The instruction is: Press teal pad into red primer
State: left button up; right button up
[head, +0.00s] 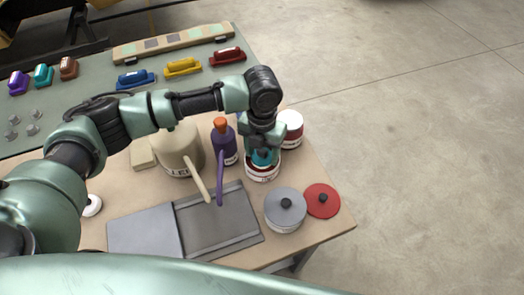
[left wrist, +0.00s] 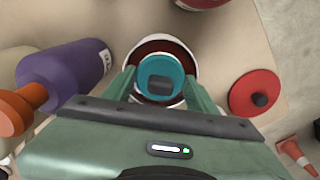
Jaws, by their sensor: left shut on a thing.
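My left gripper (head: 262,149) points down at the near-right part of the work table and is shut on the teal pad (head: 262,158). The teal pad also shows in the left wrist view (left wrist: 160,72), round, between the two green fingers. Under it is the open white pot of red primer (head: 262,175), which shows in the left wrist view as a pale rim around dark red (left wrist: 159,42). The pad is over or inside the pot's mouth. I cannot tell whether its underside touches the primer. My right gripper is not in view.
A purple bottle (head: 223,145) with an orange cap and a beige container (head: 180,152) stand left of the pot. Another white-and-red pot (head: 291,128) stands behind it. A grey-lidded pot (head: 285,207), a red lid (head: 322,201) and a grey tray (head: 220,222) lie nearer.

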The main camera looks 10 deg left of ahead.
aim_at(262, 150)
pick_arm(q)
jog(key=shift+s+f+p, duration=0.1)
jog(key=shift+p, duration=0.25)
dwell(1.4)
notch_tip(262, 150, up, 7)
jog(key=p, duration=0.7)
dwell(0.4)
dwell(0.5)
